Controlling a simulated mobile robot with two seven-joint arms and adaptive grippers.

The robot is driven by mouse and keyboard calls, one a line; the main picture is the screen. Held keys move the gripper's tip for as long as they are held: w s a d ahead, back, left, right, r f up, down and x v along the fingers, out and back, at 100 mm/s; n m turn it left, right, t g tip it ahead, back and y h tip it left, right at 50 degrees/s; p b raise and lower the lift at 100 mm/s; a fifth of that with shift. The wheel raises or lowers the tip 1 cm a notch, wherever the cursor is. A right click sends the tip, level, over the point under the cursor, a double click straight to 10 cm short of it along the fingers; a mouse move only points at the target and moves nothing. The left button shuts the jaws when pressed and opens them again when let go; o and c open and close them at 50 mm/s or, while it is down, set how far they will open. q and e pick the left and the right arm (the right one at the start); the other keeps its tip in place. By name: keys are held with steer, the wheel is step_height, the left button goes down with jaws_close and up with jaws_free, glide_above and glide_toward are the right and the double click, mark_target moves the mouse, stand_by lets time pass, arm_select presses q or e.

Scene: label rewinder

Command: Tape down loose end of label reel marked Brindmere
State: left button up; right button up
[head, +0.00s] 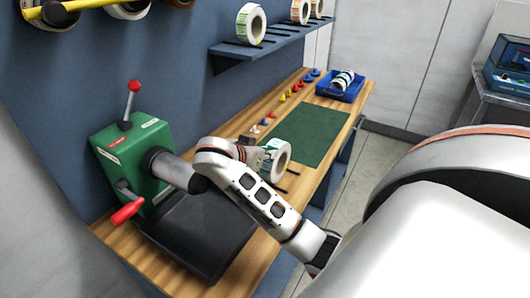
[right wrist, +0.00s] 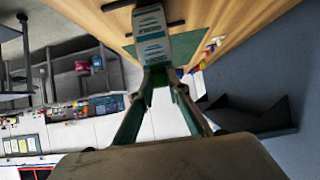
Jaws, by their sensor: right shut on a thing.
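A white label reel (head: 270,173) with teal print stands on edge over the wooden bench, beside the green mat. My right gripper (head: 262,157) is at its left side. In the right wrist view, the gripper (right wrist: 160,74) has its two fingers closed on the reel (right wrist: 152,38), whose printed labels face the camera. The print is too small to read, so I cannot tell whether it says Brindmere. No loose end or tape can be made out. My left gripper is not in view.
A green rewinder (head: 130,160) with red-tipped levers and a grey spindle stands at the left, by a black tray (head: 200,235). A green mat (head: 312,133), small coloured pieces and a blue bin (head: 340,92) of reels lie further back. A wall shelf (head: 265,48) holds more reels.

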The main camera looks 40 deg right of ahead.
steer(key=shift+f, duration=0.15)
steer(key=o, duration=0.9)
steer(key=shift+c, duration=0.2)
steer(key=shift+a+r, duration=0.2)
steer(key=shift+a, duration=0.1)
steer(key=v, duration=1.1)
steer(key=shift+s+r, duration=0.15)
steer(key=shift+r, duration=0.05)
